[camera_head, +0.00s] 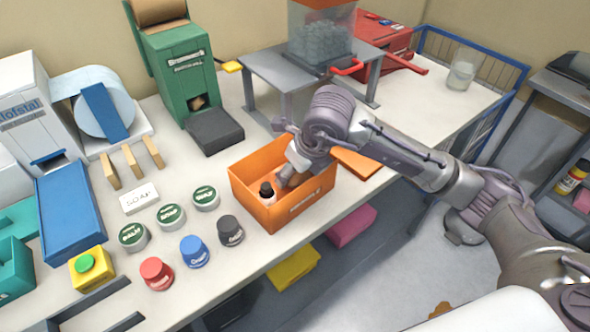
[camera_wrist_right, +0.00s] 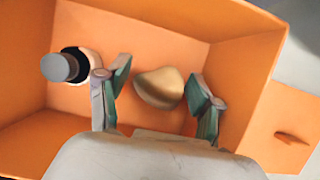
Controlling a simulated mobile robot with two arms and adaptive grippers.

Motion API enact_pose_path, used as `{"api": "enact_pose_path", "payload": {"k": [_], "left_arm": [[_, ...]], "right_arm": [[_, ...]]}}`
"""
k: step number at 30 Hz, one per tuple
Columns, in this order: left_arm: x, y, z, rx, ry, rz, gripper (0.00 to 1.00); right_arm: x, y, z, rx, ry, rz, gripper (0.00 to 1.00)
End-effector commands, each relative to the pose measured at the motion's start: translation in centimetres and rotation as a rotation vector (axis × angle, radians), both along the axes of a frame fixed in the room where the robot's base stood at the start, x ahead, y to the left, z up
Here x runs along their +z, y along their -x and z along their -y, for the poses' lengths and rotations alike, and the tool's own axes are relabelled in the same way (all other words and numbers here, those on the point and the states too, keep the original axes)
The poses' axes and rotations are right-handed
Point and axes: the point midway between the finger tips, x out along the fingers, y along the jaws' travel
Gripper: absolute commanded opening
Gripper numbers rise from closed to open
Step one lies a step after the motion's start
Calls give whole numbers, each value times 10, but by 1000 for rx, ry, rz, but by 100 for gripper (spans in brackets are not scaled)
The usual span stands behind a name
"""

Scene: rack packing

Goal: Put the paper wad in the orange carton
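The orange carton (camera_head: 305,207) stands open on the table near its front edge. My right gripper (camera_head: 285,180) reaches down into it. In the right wrist view the gripper (camera_wrist_right: 160,88) is open, its two fingers apart. A smooth tan lump, apparently the paper wad (camera_wrist_right: 159,87), lies between and beyond the fingertips inside the carton, with a gap on each side. The head view hides this lump behind the gripper and carton wall. A small bottle with a dark cap (camera_head: 267,193) also stands in the carton, left of the fingers (camera_wrist_right: 68,66). My left gripper is not in view.
A green dispenser (camera_head: 185,72) with a tan piece in its outlet stands behind. Several lidded tins and jars (camera_head: 194,251) stand left of the carton. A grey stand (camera_head: 285,68) is behind it. An orange flap (camera_head: 357,163) lies to its right.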

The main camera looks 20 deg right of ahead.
Motion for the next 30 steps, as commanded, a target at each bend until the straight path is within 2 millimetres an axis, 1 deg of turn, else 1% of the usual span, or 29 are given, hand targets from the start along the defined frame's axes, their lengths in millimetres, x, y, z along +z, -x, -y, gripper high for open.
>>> {"api": "enact_pose_path", "payload": {"k": [5,7,9,11,18,21,25,30], "left_arm": [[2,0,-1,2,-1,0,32],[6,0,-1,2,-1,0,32],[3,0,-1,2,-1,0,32],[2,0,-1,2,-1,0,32],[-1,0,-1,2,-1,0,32],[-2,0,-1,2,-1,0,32],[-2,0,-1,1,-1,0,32],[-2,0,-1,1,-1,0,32]], "right_arm": [[1,0,0,0,0,0,66],[6,0,0,0,0,0,66],[11,2,1,0,0,3,66],[20,5,3,1,-1,3,66],[70,23,11,0,0,6,66],[87,31,14,1,1,5,66],[104,37,17,0,0,2,66],[114,41,19,0,0,0,66]]}}
